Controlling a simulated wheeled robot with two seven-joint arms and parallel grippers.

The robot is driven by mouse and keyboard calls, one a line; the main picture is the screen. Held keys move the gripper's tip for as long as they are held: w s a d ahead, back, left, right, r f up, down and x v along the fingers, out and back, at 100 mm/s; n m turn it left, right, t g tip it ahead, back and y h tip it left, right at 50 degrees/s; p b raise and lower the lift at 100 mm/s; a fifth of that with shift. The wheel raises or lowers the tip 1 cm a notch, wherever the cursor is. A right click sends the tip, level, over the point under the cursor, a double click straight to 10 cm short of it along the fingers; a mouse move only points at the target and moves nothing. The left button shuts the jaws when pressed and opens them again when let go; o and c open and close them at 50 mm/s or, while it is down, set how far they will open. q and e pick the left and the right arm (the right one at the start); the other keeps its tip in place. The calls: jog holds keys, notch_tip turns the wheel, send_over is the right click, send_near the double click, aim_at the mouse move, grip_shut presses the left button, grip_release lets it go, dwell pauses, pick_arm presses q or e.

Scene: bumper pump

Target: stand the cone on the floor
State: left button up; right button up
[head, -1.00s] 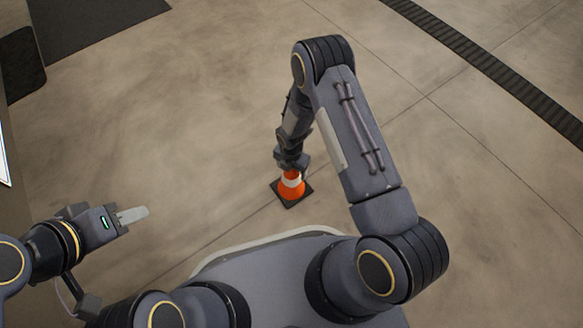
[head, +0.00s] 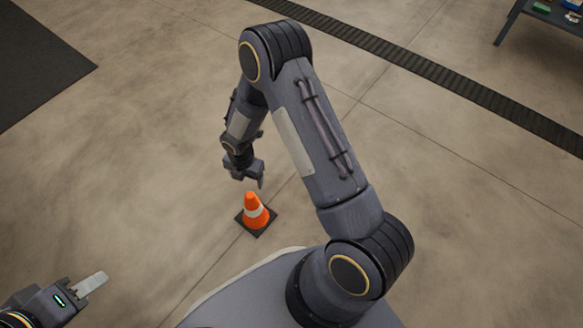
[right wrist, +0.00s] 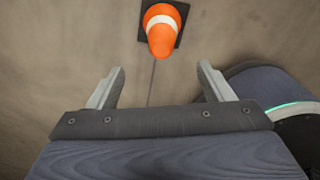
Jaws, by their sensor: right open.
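An orange cone (head: 255,207) with a white band and a dark square base stands upright on the concrete floor, in front of my base. It also shows at the top of the right wrist view (right wrist: 162,36), just beyond the fingertips. My right gripper (head: 247,183) is open and empty, above the cone and apart from it; its two fingers are spread in the right wrist view (right wrist: 160,80). My left gripper (head: 92,284) is at the lower left, far from the cone. Only one pale finger of it shows clearly.
A dark mat (head: 35,65) lies at the upper left. A dark drain strip (head: 430,70) crosses the floor at the upper right. A dark table (head: 548,14) with small items stands at the top right corner. The floor around the cone is clear.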

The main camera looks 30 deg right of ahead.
jog(key=s+d+r+m+t+y, duration=0.15)
jog(key=r+m, duration=0.25)
jog(key=r, duration=0.4)
jog(key=s+d+r+m, duration=0.2)
jog(key=r+m, duration=0.3)
jog(key=r, duration=0.2)
jog(key=s+d+r+m+t, duration=0.15)
jog(key=r+m, duration=0.25)
jog(key=r, duration=0.4)
jog(key=s+r+m+t+y, duration=0.1)
jog(key=s+r+m, duration=0.4)
jog(key=s+m, duration=0.2)
jog(key=s+r+m+t+y, duration=0.1)
jog(key=s+r+m, duration=0.3)
jog(key=s, duration=0.7)
jog(key=m, duration=0.2)
jog(key=shift+d+r+m, duration=0.2)
jog(key=shift+r+m, duration=0.2)
jog(key=shift+r, duration=0.1)
